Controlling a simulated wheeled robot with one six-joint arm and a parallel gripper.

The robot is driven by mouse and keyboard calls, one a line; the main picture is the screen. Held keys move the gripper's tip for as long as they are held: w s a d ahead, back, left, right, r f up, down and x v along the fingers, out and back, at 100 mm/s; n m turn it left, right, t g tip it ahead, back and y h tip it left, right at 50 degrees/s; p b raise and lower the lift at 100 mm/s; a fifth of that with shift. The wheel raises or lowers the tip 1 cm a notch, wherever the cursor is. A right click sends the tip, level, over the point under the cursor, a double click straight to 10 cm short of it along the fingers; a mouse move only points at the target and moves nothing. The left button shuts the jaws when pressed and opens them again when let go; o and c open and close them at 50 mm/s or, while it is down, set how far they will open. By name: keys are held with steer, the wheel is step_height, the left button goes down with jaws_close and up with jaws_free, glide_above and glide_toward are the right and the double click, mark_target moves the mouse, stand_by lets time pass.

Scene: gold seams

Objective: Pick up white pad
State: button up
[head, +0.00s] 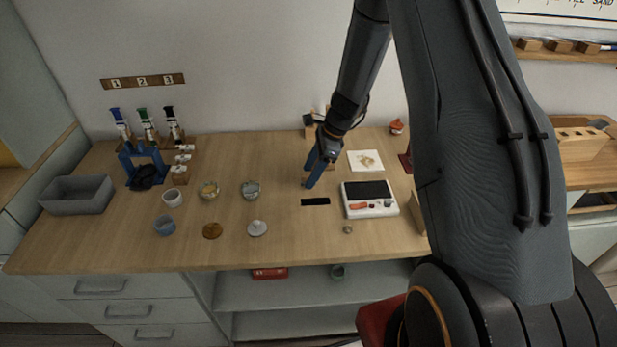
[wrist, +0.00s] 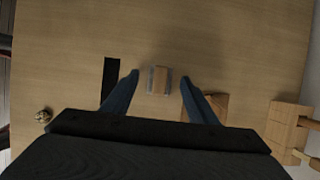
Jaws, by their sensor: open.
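My gripper (head: 312,182) is open and points down over the middle of the worktop, just behind a black strip (head: 315,201). In the wrist view its two blue fingers (wrist: 160,77) stand apart. A small block (wrist: 159,80) lies between and just beyond the fingertips, with a tan top and pale grey-white edges. It looks like the white pad, but I cannot be sure. A gap shows on both sides of it. In the head view my gripper mostly hides it.
The black strip (wrist: 110,78) lies beside the left finger. A wooden piece (wrist: 212,103) is partly hidden behind the right finger, and a pegged wooden rack (wrist: 288,128) stands farther right. Small bowls (head: 251,189) stand to the left.

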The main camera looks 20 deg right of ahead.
steer(key=shift+f, duration=0.1)
steer(key=c, duration=1.1)
steer(key=shift+r+b, duration=1.3)
steer(key=shift+r, duration=3.75)
steer(key=o, duration=0.4)
steer(key=c, duration=0.3)
steer(key=shift+c, duration=0.3)
